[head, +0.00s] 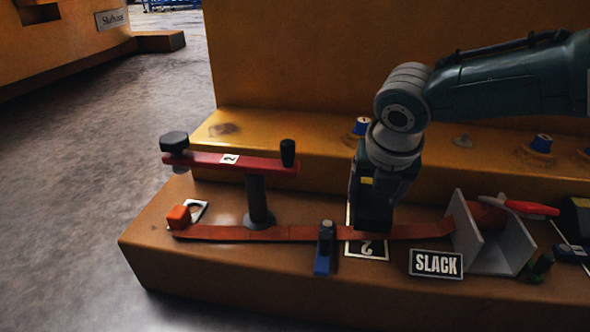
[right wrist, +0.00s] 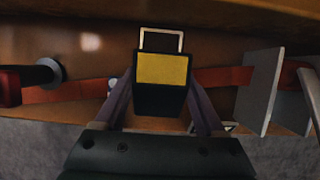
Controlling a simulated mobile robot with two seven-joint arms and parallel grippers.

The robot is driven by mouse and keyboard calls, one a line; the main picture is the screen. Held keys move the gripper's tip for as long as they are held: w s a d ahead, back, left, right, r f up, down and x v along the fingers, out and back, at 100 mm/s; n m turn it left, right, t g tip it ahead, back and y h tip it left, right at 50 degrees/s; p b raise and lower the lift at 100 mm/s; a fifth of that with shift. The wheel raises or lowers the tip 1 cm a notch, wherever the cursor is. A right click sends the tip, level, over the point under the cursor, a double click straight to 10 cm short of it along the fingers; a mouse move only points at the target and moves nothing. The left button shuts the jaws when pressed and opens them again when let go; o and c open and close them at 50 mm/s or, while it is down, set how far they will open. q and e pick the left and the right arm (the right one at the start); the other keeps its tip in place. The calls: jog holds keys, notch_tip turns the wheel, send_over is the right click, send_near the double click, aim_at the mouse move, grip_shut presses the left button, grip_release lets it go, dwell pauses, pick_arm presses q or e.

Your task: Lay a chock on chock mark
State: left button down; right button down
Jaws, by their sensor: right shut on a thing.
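My right gripper (head: 378,198) reaches down from the right over the brown ledge (head: 210,263). In the right wrist view it is shut on a chock (right wrist: 161,70), a black block with a yellow face. A white-outlined mark with a "2" (head: 366,248), which looks like the chock mark, shows partly below the gripper in the head view. Its far part is hidden by the gripper and the red strap. In the right wrist view a white outline (right wrist: 160,32) shows just past the chock. I cannot tell whether the chock touches the surface. My left gripper is not in view.
A red strap (head: 290,233) runs along the ledge, with a blue clip (head: 324,250) left of the mark. A red lever on a post (head: 258,198) stands farther left. A grey bracket (head: 504,252) and a SLACK plate (head: 436,264) are close on the right.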

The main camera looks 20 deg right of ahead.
aim_at(370, 214)
notch_tip(370, 214, down, 5)
jog(key=b, duration=0.3)
jog(key=shift+r+b, duration=0.2)
jog(key=shift+b, duration=0.2)
jog(key=shift+r, duration=0.15)
jog(key=shift+f, duration=0.2)
grip_release()
